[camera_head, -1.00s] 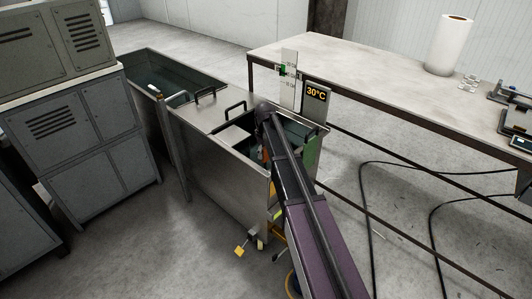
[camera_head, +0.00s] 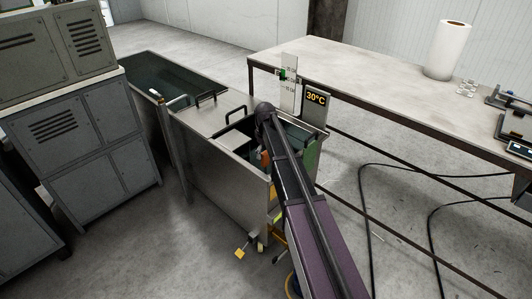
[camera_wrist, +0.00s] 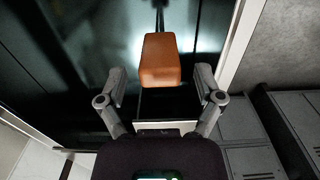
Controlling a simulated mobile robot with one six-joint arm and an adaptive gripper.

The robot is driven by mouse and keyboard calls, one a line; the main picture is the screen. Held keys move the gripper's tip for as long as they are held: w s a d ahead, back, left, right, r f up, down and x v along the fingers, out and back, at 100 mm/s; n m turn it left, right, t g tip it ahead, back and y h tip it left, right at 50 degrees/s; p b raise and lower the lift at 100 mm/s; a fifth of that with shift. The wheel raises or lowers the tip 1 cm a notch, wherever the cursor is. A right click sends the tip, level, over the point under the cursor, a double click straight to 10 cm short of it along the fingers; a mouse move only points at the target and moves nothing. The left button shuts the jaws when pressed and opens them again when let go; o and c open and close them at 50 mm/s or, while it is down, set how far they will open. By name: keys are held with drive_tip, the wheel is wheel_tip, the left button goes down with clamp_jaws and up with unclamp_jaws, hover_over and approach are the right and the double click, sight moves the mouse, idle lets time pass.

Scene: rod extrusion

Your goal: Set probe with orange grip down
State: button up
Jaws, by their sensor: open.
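The probe's orange grip (camera_wrist: 160,60) is a block in the wrist view, with a thin dark rod running from its far end over the dark tank. My gripper (camera_wrist: 160,88) is open, one finger on each side of the grip's near end, with gaps visible on both sides. In the head view, a small orange patch (camera_head: 264,157) shows beside my arm at the tank opening. My arm hides most of the gripper there. The probe's lower end and what supports it cannot be made out.
The metal tank (camera_head: 205,150) has handles on its covers and a 30°C display (camera_head: 316,97) at its far right corner. A long table (camera_head: 370,65) with a paper roll (camera_head: 449,48) stands behind. Grey cabinets (camera_head: 75,135) stand left. Cables lie on the floor at right.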

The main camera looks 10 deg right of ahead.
drive_tip(key=shift+r+p, duration=4.65)
drive_tip(key=shift+r, duration=0.35)
drive_tip(key=s+m, duration=0.7)
drive_tip(key=s, duration=2.2)
drive_tip(key=shift+d, duration=0.3)
